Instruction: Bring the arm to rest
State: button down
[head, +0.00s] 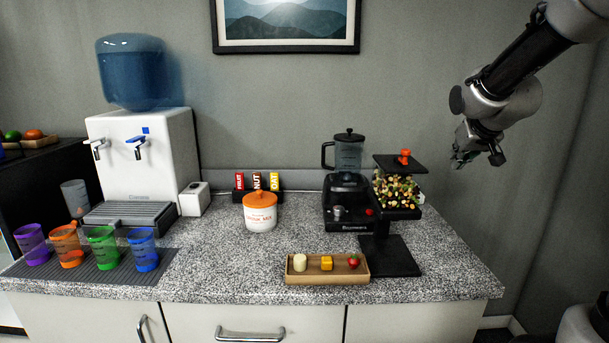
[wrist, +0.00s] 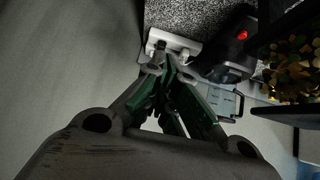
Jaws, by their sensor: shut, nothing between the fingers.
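My gripper (head: 461,157) hangs in the air at the upper right of the head view, to the right of the dispenser of mixed pieces and above the counter's right end. In the wrist view my gripper (wrist: 170,62) has its green-sided fingers drawn together at the tips, with nothing between them. The arm comes in from the top right corner and is bent downward at the wrist. The gripper appears clear of the counter and of everything on it.
The dispenser (head: 397,190) on its black stand is nearest the gripper, beside a blender (head: 349,190). A wooden tray (head: 327,277) with small foods lies in front. A white jar (head: 261,216), water cooler (head: 147,150) and coloured cups stand leftward. The counter's right end (head: 450,260) is bare.

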jog(key=s+a+f+g, duration=0.1)
jog(key=s+g, duration=0.1)
jog(key=s, duration=1.4)
jog(key=s+a+f+g, duration=0.2)
jog(key=s, duration=1.3)
jog(key=shift+s+a+g+y, duration=0.3)
jog(key=shift+s+g+y, duration=0.1)
jog(key=shift+d, duration=0.1)
